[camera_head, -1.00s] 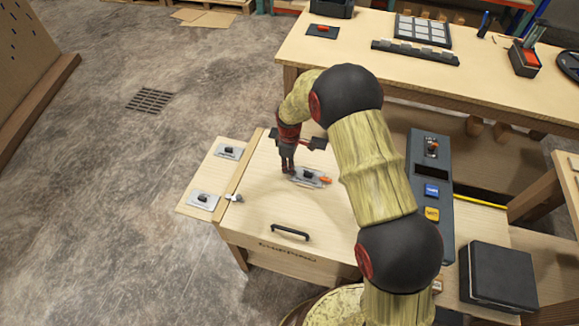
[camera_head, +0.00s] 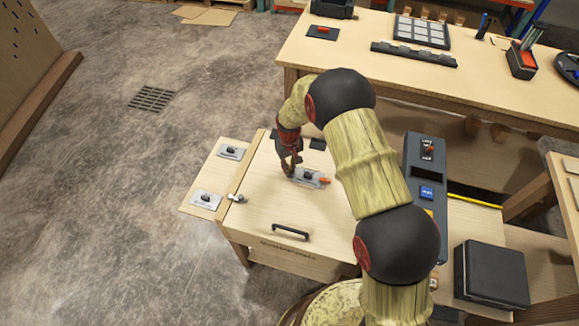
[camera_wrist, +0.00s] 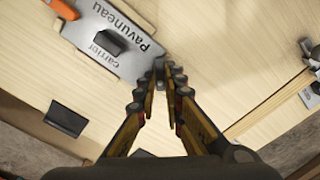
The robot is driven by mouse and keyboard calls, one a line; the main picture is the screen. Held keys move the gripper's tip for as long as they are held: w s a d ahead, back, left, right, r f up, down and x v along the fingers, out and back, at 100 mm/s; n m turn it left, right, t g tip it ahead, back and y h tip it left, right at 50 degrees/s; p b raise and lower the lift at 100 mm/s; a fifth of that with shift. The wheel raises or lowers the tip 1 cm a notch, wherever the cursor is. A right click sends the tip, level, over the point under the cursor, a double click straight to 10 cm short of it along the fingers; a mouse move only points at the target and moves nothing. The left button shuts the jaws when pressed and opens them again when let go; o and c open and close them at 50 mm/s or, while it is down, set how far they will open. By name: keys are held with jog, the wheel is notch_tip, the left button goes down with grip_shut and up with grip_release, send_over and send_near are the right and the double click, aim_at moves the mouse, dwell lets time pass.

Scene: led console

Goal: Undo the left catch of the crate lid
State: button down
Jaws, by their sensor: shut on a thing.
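The crate lid (camera_head: 258,226) is pale wood with a black handle near its front edge. A grey metal plate (camera_head: 299,178) lies on it, with a black knob and an orange tab at its right end. The lettered plate also shows in the wrist view (camera_wrist: 92,25). My gripper (camera_wrist: 160,85) is at the plate's left end in the head view, its fingers closed on a small grey piece (camera_wrist: 159,66). The fingers hide part of this piece. A metal catch (camera_head: 237,198) sits at the lid's left edge, apart from my gripper.
Two small plates with black knobs (camera_head: 207,200) lie on the side board left of the lid. A dark console (camera_head: 427,165) with a switch and buttons stands to the right, partly behind my arm. A black box (camera_head: 491,273) is at the lower right. A workbench (camera_head: 330,60) stands behind.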

jog(key=m+p, duration=0.1)
jog(key=m, duration=0.3)
jog(key=shift+a+m, duration=0.15)
jog(key=shift+m, duration=0.15)
jog(key=shift+m+p, duration=0.3)
jog(key=shift+m, duration=1.6)
jog(key=shift+a, duration=0.1)
jog(key=c, duration=1.9)
grip_release()
notch_tip(320, 180, up, 12)
